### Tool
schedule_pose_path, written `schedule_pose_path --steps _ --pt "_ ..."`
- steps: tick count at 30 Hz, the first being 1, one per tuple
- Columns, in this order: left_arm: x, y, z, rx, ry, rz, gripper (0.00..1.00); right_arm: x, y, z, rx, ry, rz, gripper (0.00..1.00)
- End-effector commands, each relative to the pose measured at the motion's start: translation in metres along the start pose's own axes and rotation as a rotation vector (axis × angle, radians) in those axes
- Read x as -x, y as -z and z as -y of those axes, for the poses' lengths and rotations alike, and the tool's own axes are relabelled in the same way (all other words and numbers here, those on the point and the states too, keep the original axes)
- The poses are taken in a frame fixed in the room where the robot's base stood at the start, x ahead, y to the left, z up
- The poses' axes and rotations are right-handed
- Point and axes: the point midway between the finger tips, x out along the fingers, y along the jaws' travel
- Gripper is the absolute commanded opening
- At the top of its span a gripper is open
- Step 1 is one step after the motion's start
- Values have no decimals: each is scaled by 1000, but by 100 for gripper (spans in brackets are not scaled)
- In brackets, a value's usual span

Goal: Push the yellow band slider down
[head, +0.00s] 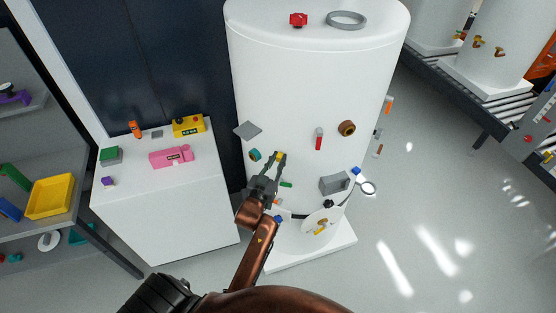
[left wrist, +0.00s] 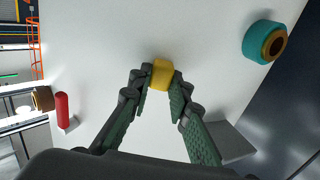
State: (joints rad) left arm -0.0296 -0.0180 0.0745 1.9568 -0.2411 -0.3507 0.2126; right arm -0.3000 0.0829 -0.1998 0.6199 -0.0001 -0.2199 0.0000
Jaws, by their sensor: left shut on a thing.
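The yellow slider (left wrist: 162,74) is a small yellow block on the white tank (head: 290,85). In the left wrist view it sits between my left fingertips, touching both. In the head view only a bit of yellow (head: 281,157) shows at the tips of my left gripper (head: 276,163). My left gripper (left wrist: 156,80) is shut on the yellow slider against the tank wall. The band itself cannot be made out. My right gripper is not in view.
A teal and brown port (left wrist: 262,42) and a grey plate (head: 247,131) are left of my gripper in the head view. A red handle (head: 319,139), brown port (head: 347,128) and grey box (head: 334,184) are to the right. A white cabinet (head: 165,215) stands left.

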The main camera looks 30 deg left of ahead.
Motion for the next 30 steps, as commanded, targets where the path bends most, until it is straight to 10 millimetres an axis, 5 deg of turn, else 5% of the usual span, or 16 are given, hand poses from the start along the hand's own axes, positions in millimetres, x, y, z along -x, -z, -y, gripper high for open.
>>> schedule_pose_path --steps 14,21,28,29,30 --pt "0 0 0 0 0 0 0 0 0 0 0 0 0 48" --pt "0 -25 0 1 1 1 0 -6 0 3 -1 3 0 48" --pt "0 -24 0 1 0 0 0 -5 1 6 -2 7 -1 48" --pt "0 -24 0 0 0 0 17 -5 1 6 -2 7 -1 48" --pt "0 -24 0 0 0 0 20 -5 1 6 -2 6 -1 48"
